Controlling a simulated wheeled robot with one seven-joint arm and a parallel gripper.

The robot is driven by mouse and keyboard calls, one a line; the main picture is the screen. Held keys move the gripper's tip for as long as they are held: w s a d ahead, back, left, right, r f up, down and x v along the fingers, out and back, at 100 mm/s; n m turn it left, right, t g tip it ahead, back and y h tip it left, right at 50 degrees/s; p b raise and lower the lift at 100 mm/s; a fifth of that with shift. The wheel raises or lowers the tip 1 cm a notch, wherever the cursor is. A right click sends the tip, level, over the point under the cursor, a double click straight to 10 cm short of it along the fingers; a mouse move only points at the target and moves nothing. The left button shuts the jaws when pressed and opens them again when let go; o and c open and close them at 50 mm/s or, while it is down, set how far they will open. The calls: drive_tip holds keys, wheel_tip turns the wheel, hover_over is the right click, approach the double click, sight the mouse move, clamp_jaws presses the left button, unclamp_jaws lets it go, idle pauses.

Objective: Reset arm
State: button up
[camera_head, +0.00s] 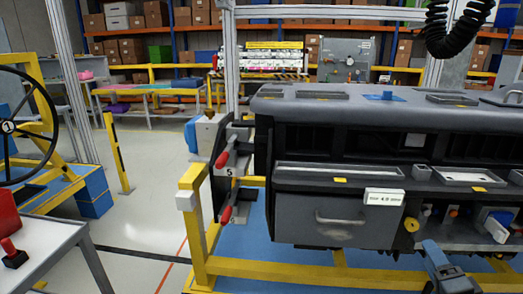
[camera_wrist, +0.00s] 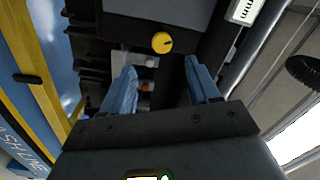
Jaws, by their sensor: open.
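My gripper (camera_wrist: 160,68) shows in the wrist view with its two blue fingers spread apart and nothing between them. In the head view, part of my gripper (camera_head: 437,258) shows at the bottom right, in front of the lower right of the dashboard module (camera_head: 345,110). The module is a long dark grey unit on a yellow frame. A yellow knob (camera_wrist: 161,43) appears beyond the fingertips in the wrist view. The same knob (camera_head: 411,224) is just up and left of my gripper in the head view. I cannot tell the exact gap.
The module's drawer (camera_head: 335,217) looks closed. Yellow frame rails (camera_head: 300,270) run low in front. Red-handled clamps (camera_head: 226,160) stick out at the module's left end. A white table (camera_head: 45,250) with red items and a steering wheel (camera_head: 10,125) stand at left. Floor between is clear.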

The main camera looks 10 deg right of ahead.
drive_tip(key=s+a+f+n+g+y, duration=0.1)
drive_tip(key=s+a+f+n, duration=0.25)
drive_tip(key=s+a, duration=0.45)
drive_tip(key=s+a+f+n+g+y, duration=0.15)
drive_tip(key=s+a+n, duration=0.3)
drive_tip(key=s, duration=0.75)
drive_tip(key=s+a+r+n+y, duration=0.1)
drive_tip(key=s+a+r+n, duration=0.3)
drive_tip(key=s, duration=0.4)
drive_tip(key=s+a+r+n+y, duration=0.1)
drive_tip(key=s+a+r+n, duration=0.3)
drive_tip(key=s, duration=0.5)
drive_tip(key=shift+s+a+r+n, duration=0.25)
drive_tip(key=shift+a+r, duration=0.2)
drive_tip(key=shift+a, duration=0.6)
